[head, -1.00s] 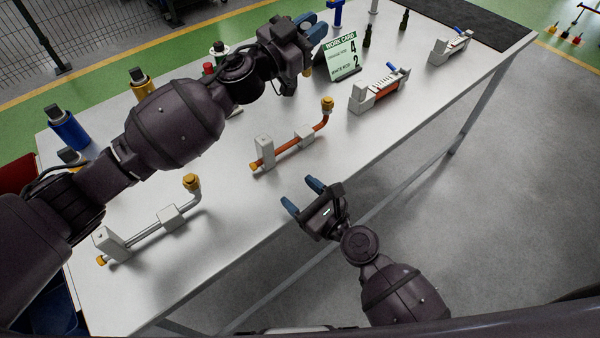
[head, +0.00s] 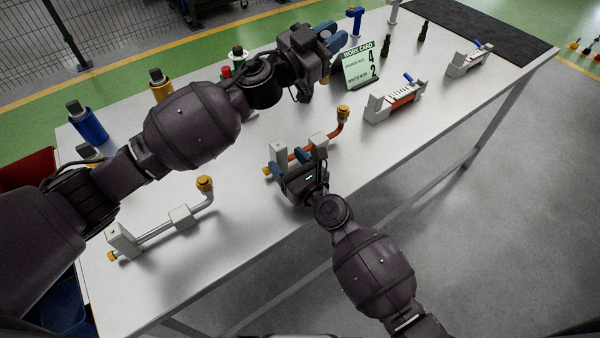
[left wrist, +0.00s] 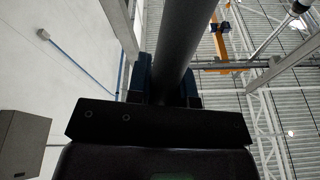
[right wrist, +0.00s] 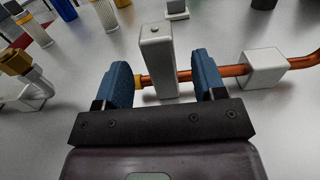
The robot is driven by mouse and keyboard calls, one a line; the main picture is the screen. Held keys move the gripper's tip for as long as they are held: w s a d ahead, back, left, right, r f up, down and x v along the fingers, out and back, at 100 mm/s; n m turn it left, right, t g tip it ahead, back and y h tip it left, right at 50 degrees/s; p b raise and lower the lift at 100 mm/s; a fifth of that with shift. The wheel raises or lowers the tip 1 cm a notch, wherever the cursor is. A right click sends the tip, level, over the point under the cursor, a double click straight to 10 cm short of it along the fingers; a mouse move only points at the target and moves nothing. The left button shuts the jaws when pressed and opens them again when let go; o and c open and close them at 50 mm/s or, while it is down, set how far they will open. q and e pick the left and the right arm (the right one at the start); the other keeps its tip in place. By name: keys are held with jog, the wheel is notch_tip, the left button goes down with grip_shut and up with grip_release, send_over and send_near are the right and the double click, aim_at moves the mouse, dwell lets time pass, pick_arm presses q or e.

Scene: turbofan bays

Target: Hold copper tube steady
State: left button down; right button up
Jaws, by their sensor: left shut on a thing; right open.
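The copper tube (head: 338,132) lies in two pale blocks on the white table, with a brass nut (head: 343,112) on its raised end. My right gripper (head: 289,160) is at the tube's near side and hides part of it. In the right wrist view its open blue fingers straddle the taller block (right wrist: 158,60), and the copper tube (right wrist: 222,72) runs across behind them. I cannot tell whether the fingers touch anything. My left gripper (head: 328,38) is farther back, near the work card, shut on a dark cylinder (left wrist: 186,40). The arm mostly hides that cylinder in the head view.
A similar fixture with a silver tube (head: 158,232) stands at front left. A block with orange and white parts (head: 395,101) stands to the right. The work card (head: 360,65) stands near my left gripper. Blue (head: 88,124) and yellow (head: 160,86) cylinders stand at the back left.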

aim_at(283, 156)
jog(key=shift+x, duration=1.55)
grip_shut()
